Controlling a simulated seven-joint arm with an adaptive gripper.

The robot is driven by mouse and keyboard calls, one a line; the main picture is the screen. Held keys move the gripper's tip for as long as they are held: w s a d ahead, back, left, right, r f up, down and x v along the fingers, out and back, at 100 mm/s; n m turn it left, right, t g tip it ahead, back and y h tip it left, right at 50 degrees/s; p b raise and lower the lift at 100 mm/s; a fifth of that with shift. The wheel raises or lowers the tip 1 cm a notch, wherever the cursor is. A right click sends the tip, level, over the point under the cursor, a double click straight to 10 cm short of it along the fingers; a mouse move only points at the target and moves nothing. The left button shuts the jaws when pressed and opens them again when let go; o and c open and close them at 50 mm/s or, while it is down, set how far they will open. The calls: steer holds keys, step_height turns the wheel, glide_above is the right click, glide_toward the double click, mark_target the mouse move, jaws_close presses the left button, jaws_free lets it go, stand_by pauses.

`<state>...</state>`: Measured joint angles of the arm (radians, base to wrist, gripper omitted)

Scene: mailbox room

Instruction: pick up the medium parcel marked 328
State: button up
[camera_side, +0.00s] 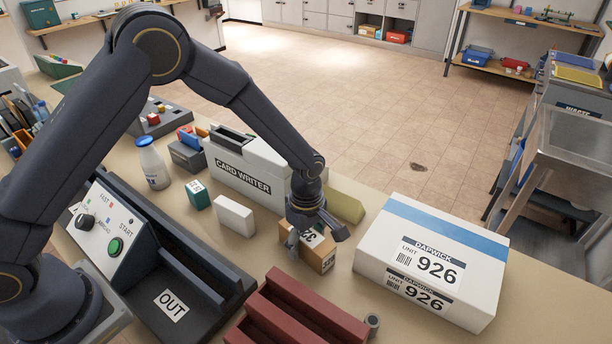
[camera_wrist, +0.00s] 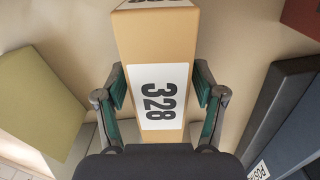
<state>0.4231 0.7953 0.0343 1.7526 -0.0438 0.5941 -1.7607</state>
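The parcel marked 328 is a tan carton (camera_side: 314,258) with a white label, standing on the bench below my gripper in the side view. In the wrist view the carton (camera_wrist: 152,48) fills the middle, its label reading 328. My gripper (camera_side: 316,240) points down over it. In the wrist view the fingers of my gripper (camera_wrist: 160,88) are spread, one on each side of the carton. A small gap seems to show at the right finger; contact at the left is unclear.
A large white box marked 926 (camera_side: 455,232) stands to the right. A yellow-green block (camera_side: 345,207), white CARD WRITER machine (camera_side: 243,170) and white block (camera_side: 234,215) stand behind and left. A dark red rack (camera_side: 290,305) and dark OUT tray (camera_side: 185,275) lie in front and left.

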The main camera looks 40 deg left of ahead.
steer(key=c, duration=1.2)
steer(key=shift+r, duration=0.1)
